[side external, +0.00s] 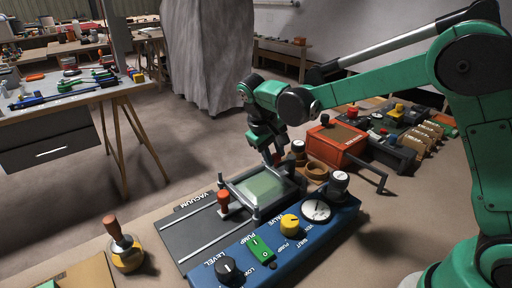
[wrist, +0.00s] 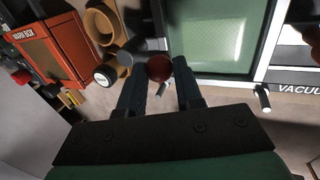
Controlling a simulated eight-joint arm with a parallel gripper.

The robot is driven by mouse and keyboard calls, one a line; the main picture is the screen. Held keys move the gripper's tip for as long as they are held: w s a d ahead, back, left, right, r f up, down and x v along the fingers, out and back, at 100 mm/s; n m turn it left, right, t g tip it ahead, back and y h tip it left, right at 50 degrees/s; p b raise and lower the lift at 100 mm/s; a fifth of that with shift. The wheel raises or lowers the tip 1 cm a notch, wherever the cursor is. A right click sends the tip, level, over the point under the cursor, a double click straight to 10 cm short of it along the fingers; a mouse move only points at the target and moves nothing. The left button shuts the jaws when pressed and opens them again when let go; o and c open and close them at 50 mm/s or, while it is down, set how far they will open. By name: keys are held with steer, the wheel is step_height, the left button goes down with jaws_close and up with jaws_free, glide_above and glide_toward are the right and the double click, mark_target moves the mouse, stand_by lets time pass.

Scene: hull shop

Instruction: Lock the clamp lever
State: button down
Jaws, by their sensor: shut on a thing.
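The glass-topped plate in a grey frame (side external: 262,186) lies on the dark vacuum base (side external: 184,236); its pale green pane fills the top of the wrist view (wrist: 208,35). My gripper (side external: 274,160) is at the frame's far edge. In the wrist view its two dark fingers are closed around a dark red round knob (wrist: 159,68), which seems to be the clamp lever's grip. The lever's shaft is mostly hidden, so its angle cannot be told. A red upright handle (side external: 223,200) stands at the frame's near left corner, apart from my gripper.
A blue control panel (side external: 275,246) with knobs and a gauge lies in front of the base. An orange-red box (side external: 334,144) and a brown ring (side external: 316,171) stand close to the right of my gripper. A wooden-handled tool (side external: 118,239) stands at the front left.

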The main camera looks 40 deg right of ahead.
steer(key=c, duration=0.6)
jaws_free()
steer(key=shift+r, duration=0.1)
steer(key=v, duration=0.5)
steer(key=shift+a+r, duration=0.15)
steer(key=shift+r, duration=0.05)
steer(key=shift+s, duration=0.1)
steer(key=s+t+y, duration=0.4)
steer(key=s+t, duration=0.3)
steer(key=s, duration=0.5)
steer(key=shift+s+d, duration=0.3)
steer(key=shift+d, duration=0.05)
